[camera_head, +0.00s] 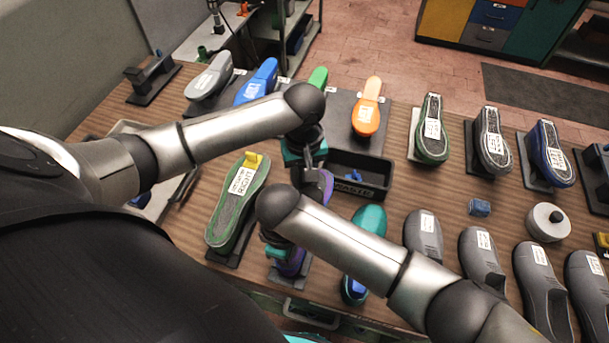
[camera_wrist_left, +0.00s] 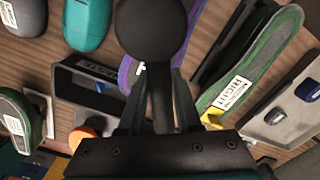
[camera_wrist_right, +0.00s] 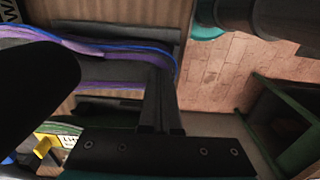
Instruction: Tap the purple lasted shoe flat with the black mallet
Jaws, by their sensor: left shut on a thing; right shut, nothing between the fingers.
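The purple shoe (camera_head: 327,186) lies at the middle of the bench, largely covered by my arms in the head view. In the right wrist view its purple and blue edge (camera_wrist_right: 120,45) runs along a black stand. My left gripper (camera_head: 309,165) is shut on the black mallet (camera_wrist_left: 152,30), whose round head covers part of the shoe in the left wrist view. I cannot tell whether the head touches the shoe. My right gripper (camera_wrist_right: 160,105) is shut and empty, with its fingers beside the shoe. A dark rounded shape hides the left of that view.
A green shoe (camera_head: 222,222) labelled RIGHT stands left of the purple one, and a teal shoe (camera_head: 368,222) stands right. A black waste bin (camera_head: 375,190) is close behind. More shoes line the back and right, around a white roll (camera_head: 548,222).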

